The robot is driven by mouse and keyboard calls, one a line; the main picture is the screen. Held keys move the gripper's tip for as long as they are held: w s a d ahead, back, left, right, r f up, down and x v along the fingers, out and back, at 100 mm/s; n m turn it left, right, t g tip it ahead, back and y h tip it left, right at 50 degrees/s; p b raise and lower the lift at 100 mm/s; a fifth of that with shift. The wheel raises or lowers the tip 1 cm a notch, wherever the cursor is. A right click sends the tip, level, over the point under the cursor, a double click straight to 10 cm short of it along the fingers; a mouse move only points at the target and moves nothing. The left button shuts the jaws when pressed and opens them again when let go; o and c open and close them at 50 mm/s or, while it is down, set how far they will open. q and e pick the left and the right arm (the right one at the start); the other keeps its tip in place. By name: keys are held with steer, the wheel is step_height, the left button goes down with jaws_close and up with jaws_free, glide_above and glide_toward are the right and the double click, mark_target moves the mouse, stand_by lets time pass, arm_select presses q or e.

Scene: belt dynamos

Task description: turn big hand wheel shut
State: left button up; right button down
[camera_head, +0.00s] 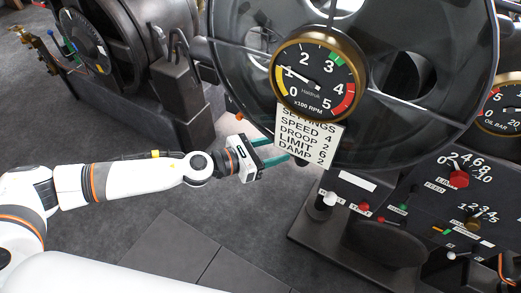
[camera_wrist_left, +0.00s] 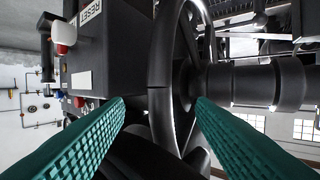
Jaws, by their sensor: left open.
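A dark hand wheel (camera_wrist_left: 165,70) with a rounded rim and spokes shows in the left wrist view, its rim running up the middle between my two fingers. My left gripper (camera_head: 279,150) has teal fingers and is open; in the left wrist view (camera_wrist_left: 160,100) the fingers stand on either side of the rim, and I cannot tell whether they touch it. In the head view the fingertips reach the lower left of a white settings card (camera_head: 309,136). I cannot make out the hand wheel clearly there. My right gripper is not in view.
A brass-rimmed RPM gauge (camera_head: 318,80) hangs above the card, before a large see-through spoked disc (camera_head: 235,45). A control panel (camera_head: 425,190) with knobs and levers stands at right. A dark machine (camera_head: 130,60) stands behind my left arm. Grey floor is clear below the gripper.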

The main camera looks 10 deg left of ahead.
arm_select(q)
steer(key=v, duration=0.3)
steer(key=shift+s+a+r, duration=0.1)
steer(key=shift+s+a, duration=0.05)
stand_by(0.3)
